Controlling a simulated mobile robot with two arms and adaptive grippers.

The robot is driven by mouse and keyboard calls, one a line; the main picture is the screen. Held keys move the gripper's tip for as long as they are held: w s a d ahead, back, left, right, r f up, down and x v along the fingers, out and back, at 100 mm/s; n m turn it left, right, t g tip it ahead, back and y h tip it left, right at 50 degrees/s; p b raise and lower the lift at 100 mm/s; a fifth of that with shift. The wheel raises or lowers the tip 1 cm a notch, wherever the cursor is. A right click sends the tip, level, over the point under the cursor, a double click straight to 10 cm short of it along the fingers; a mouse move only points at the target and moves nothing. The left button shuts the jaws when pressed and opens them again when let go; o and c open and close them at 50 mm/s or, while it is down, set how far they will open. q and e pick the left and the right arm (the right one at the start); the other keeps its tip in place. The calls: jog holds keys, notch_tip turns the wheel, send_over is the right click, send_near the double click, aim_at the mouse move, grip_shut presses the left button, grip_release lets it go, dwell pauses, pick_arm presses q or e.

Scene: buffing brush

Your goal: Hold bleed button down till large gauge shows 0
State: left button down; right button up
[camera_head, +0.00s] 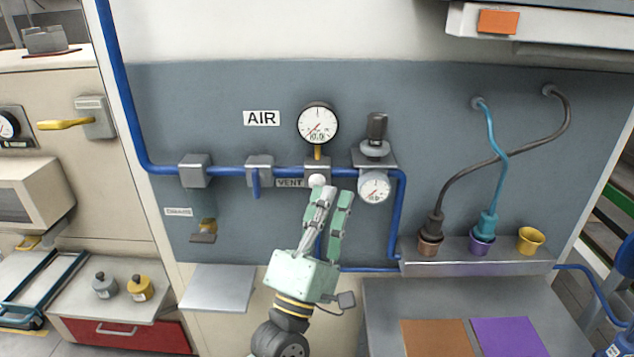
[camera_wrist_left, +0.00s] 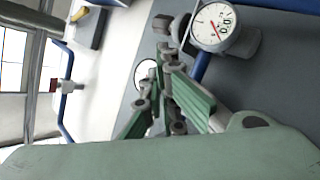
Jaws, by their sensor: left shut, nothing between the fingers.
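The white round bleed button (camera_head: 316,180) sits on a block of the blue pipe, beside the VENT label (camera_head: 289,183). The large gauge (camera_head: 318,121) stands above it; its needle seems to point down-left, but the figures are too small to read surely. My left gripper (camera_head: 333,190) is shut and empty, its green fingertips at the button's lower right edge. I cannot tell whether they touch or press it. In the left wrist view, the fingers (camera_wrist_left: 168,72) partly cover a pale round thing (camera_wrist_left: 146,72), likely the button. My right gripper is not in view.
A smaller gauge (camera_head: 374,187) hangs right of my fingers, under a regulator knob (camera_head: 376,130). A blue-handled valve (camera_head: 258,180) is left of the button. The right shelf (camera_head: 460,264) holds cups and hose ends. A grey ledge (camera_head: 218,288) juts out at lower left.

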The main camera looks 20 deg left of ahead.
pick_arm(q)
jog(key=s, duration=0.2)
jog(key=s+d, duration=0.1)
jog(key=s, duration=0.1)
jog(key=shift+s+d+p, duration=0.2)
jog(key=shift+s+p, duration=0.15)
jog(key=shift+s, duration=0.05)
dwell(0.4)
